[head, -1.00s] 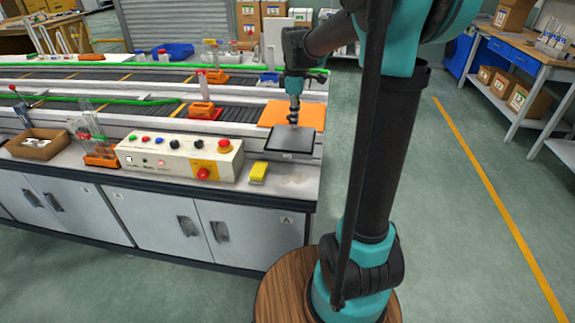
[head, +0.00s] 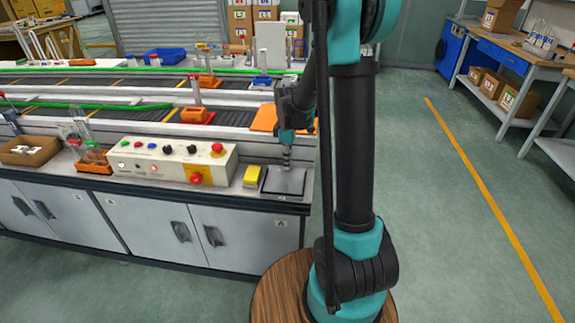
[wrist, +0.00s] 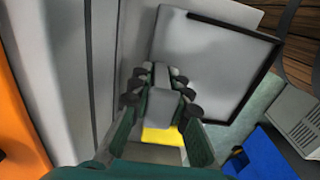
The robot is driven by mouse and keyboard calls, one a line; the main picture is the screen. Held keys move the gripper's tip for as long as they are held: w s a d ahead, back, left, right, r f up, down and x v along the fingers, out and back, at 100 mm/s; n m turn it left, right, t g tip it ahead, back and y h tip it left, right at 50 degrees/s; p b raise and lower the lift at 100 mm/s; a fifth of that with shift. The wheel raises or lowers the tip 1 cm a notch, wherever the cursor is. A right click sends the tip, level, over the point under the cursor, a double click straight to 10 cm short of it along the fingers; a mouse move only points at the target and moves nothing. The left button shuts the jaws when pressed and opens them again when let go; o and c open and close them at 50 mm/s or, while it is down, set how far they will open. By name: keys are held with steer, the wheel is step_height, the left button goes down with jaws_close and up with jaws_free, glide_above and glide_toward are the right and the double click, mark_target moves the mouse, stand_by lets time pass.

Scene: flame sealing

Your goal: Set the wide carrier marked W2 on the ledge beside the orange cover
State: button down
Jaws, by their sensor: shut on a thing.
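A flat grey plate with a dark rim (head: 283,183), which I take for the wide carrier, is over the pale front ledge, right of a yellow block (head: 252,176). It shows large in the wrist view (wrist: 208,62). No W2 marking is legible. I cannot tell whether the carrier touches the ledge. The orange cover (head: 264,117) lies behind it on the conveyor, partly hidden by my arm. It also shows at the left in the wrist view (wrist: 18,115).
A control box (head: 172,160) with buttons stands left of the yellow block. An orange holder with tubes (head: 92,158) and a cardboard tray (head: 28,150) are farther left. The counter ends just right of the carrier, with floor beyond.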

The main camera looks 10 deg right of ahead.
steer(key=shift+f, duration=0.7)
steer(key=c, duration=1.4)
jaws_free()
steer(key=shift+c, duration=0.2)
